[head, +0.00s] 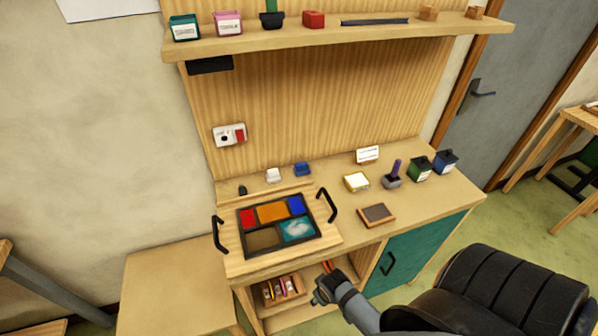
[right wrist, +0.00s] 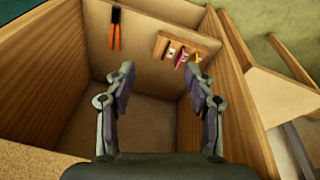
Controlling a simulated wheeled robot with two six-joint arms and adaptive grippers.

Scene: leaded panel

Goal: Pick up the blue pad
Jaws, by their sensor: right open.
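A small blue pad (head: 302,169) lies on the bench top behind the leaded panel, just right of a similar white piece (head: 273,176). The panel (head: 245,249) has a dark frame with red, orange, blue, brown and teal fields, and sits on a wooden board with two black handles. My right gripper (head: 322,290) is low, in front of the bench by the open compartment, well away from the blue pad. In the right wrist view the right gripper (right wrist: 160,90) is open and empty above that compartment. The pad is not in that view. My left gripper is not in view.
A yellow-white pad (head: 356,182), a purple-handled tool (head: 393,178), a green jar (head: 420,168), a blue jar (head: 445,161) and a brown tray (head: 376,206) stand on the right. A shelf (head: 340,40) overhangs. The compartment holds a small rack (right wrist: 190,43) and an orange-handled tool (right wrist: 116,32).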

